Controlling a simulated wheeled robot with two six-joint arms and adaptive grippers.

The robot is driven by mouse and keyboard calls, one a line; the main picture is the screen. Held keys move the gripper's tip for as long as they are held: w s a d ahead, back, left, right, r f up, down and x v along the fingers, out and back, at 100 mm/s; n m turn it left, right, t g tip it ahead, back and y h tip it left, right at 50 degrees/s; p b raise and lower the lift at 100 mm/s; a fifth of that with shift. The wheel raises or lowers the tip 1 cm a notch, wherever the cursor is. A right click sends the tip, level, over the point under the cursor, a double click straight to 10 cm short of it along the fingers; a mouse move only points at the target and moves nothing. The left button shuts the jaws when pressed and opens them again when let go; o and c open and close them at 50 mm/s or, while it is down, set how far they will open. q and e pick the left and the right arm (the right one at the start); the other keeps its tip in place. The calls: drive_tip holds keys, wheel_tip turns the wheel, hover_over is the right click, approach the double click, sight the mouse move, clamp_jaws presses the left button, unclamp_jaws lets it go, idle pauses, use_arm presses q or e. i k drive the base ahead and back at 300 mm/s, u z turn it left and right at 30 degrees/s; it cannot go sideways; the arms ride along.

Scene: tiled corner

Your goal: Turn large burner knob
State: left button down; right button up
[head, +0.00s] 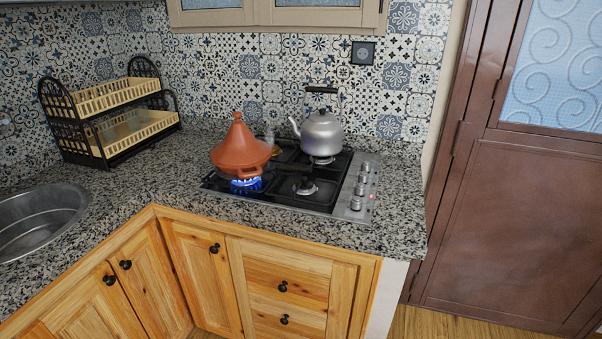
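The gas hob (275,206) is set in the granite counter near the right end. Its metal control strip on the right side carries several small knobs (360,190) in a row, with a small red light near the front. I cannot tell from here which knob belongs to the large burner. An orange tagine (240,152) sits on the left burner, with a blue flame (246,183) under it. A silver kettle (321,133) stands on the back right burner. The front right burner (305,187) is bare and shows no flame. Neither of my grippers is in view.
A two-tier dish rack (108,115) stands at the back left, and a round steel sink (38,222) is at the far left. Wooden cabinets (200,280) are below the counter. A brown metal door (505,215) is at the right. The counter front is clear.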

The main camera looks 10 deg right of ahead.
sight(359, 191)
drive_tip(key=u, duration=1.1)
drive_tip(key=i, duration=1.55)
drive_tip(key=z, duration=3.3)
